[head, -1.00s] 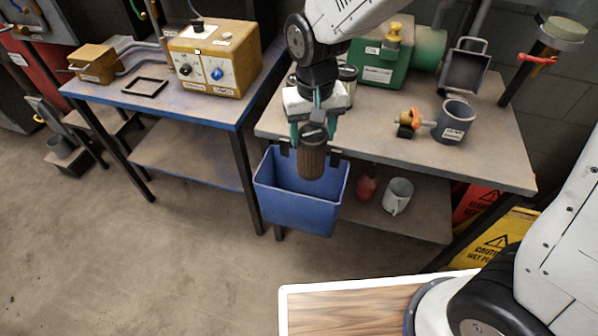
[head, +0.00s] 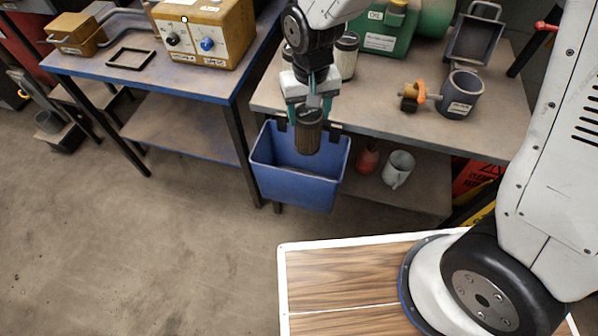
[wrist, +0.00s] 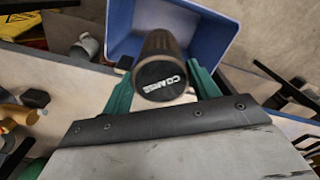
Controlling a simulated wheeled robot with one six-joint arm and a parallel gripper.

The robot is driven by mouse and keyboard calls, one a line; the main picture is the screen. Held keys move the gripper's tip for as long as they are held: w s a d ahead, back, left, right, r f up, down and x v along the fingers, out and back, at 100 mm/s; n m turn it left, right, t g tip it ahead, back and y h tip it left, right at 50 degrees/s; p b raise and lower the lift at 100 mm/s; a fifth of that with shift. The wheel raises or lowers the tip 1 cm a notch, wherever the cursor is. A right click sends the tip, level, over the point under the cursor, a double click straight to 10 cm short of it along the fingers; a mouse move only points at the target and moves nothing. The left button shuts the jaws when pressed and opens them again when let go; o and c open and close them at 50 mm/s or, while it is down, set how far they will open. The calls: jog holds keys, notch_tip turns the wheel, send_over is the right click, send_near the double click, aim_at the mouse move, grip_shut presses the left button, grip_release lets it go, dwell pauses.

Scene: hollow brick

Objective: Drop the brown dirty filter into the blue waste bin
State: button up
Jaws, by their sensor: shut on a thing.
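The brown dirty filter (head: 308,134) is a ribbed dark cylinder held upright in my gripper (head: 310,104). My gripper's green fingers are shut on its upper part. In the wrist view the filter (wrist: 160,75) shows its dark end cap marked "COARSE" between the fingers (wrist: 160,95). The blue waste bin (head: 295,185) hangs at the front edge of the right bench. In the head view the filter's lower end overlaps the bin's opening. The wrist view shows the bin (wrist: 215,35) behind the filter, which hides part of the opening.
The right bench (head: 400,125) carries a green oil can (head: 380,32), jars (head: 347,55), a grey cup (head: 460,95) and an orange-handled fitting (head: 418,95). A white mug (head: 398,168) and a red bottle (head: 368,158) stand on its lower shelf. A blue-edged bench (head: 190,85) stands at left.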

jog(key=o, duration=1.6)
jog(key=shift+o, duration=0.2)
notch_tip(320, 180, up, 8)
jog(key=shift+f, duration=0.15)
jog(key=s+d+r+m, duration=0.1)
jog(key=s+d+r, duration=0.5)
jog(key=s+d, duration=0.3)
jog(key=s+d+r+m+t, duration=0.1)
jog(key=s+d+r, duration=0.6)
jog(key=s+d, duration=0.3)
jog(key=shift+s+d+r, duration=0.15)
jog(key=shift+s+d, duration=0.1)
jog(key=shift+d, duration=0.6)
